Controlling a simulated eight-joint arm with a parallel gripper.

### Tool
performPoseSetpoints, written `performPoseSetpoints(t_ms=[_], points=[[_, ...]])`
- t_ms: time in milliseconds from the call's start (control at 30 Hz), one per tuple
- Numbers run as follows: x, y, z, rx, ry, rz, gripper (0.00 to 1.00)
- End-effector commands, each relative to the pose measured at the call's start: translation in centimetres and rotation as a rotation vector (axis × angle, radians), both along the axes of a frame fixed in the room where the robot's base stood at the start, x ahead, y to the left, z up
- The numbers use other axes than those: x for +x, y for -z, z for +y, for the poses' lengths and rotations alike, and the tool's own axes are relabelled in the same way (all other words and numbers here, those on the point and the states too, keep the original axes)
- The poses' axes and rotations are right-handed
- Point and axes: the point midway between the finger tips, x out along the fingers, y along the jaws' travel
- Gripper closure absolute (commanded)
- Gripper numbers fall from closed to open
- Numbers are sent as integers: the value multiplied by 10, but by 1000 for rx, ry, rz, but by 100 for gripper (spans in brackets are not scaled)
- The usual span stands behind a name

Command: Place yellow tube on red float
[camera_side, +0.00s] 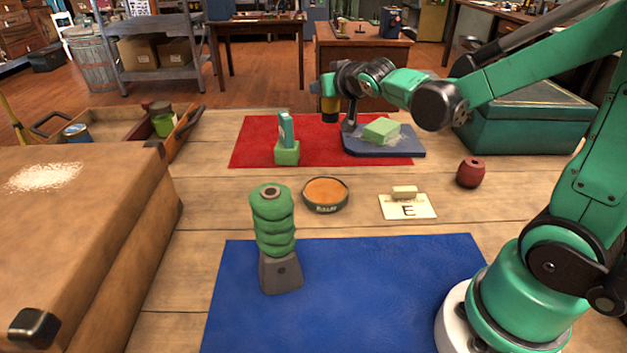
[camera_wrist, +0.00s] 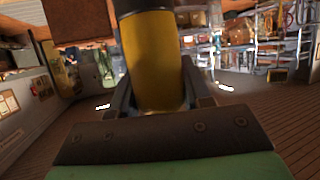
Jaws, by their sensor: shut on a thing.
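The yellow tube (camera_wrist: 153,62), with a dark end, stands between the fingers of my gripper (camera_wrist: 158,98) in the wrist view. My gripper (camera_side: 328,88) is shut on it. In the side view the yellow tube (camera_side: 329,107) looks small and dark below the fingers, roughly upright and raised toward the back of the table. The red float (camera_side: 471,173) is a round, dark red thing on the wooden table at the right. My gripper is well to its left and farther back. The float does not show in the wrist view.
A red mat (camera_side: 250,142) bears a green holder (camera_side: 287,153) and part of a blue tray (camera_side: 400,149) with a green block. A green box (camera_side: 525,125) stands behind the float. A bowl (camera_side: 326,195), an E card (camera_side: 407,207) and a green-wrapped object (camera_side: 273,225) stand nearer.

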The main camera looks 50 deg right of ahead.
Motion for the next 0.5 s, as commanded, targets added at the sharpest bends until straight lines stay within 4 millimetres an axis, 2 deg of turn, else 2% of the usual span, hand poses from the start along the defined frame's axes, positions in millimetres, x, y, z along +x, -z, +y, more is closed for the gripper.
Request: performPoseSetpoints(t_ms=[167, 267, 400, 500], points=[[-32, -4, -51, -2, 306, 3, 87], [-64, -13, -92, -3, 582, 2, 87], [-119, -35, -146, -2, 996, -3, 87], [-161, -55, -176, 0, 1270, -5, 87]])
